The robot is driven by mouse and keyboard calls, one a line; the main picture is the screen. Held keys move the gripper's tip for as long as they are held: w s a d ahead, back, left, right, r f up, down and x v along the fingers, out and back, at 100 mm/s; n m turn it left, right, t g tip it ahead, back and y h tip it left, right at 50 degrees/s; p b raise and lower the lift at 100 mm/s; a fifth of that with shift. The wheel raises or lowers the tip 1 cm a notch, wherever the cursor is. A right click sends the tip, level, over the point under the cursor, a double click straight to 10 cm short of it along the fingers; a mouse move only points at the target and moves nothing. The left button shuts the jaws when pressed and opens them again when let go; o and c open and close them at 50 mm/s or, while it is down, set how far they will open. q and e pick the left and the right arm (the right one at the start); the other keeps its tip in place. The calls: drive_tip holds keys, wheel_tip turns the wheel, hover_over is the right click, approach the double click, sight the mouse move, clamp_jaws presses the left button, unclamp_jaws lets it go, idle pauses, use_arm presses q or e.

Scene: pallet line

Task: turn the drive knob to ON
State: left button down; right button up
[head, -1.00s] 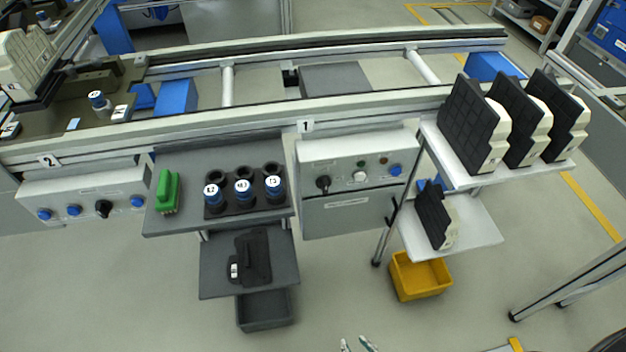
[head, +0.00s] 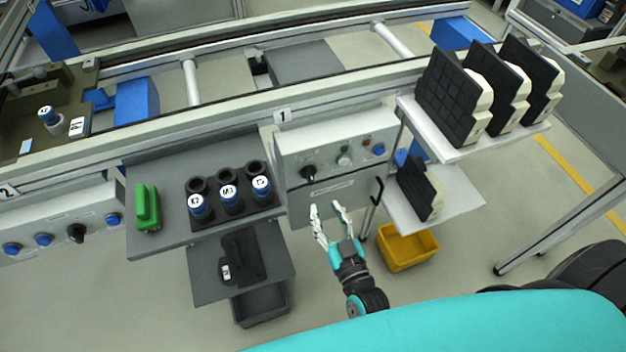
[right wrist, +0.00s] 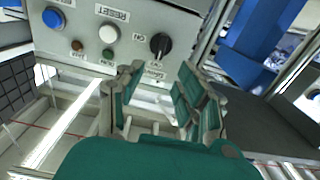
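The black drive knob (head: 308,172) sits at the left of the control panel (head: 330,150) marked 1. In the right wrist view the knob (right wrist: 160,44) lies ahead of the fingertips, near the lettering ON. Its pointer setting is hard to read. My right gripper (head: 328,208) is open and empty, below and in front of the panel, apart from the knob. In the right wrist view its fingers (right wrist: 158,78) stand spread with a gap between them. My left gripper is not in view.
A white button (head: 344,160) and blue button (head: 378,150) are right of the knob. A grey shelf (head: 165,170) with blue-capped bottles stands left. A white shelf (head: 450,200) with black-and-cream parts stands right, above a yellow bin (head: 408,248).

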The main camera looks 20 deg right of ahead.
sight(312, 179)
drive_tip(key=w, duration=0.9)
drive_tip(key=shift+w+a, duration=0.15)
clamp_jaws()
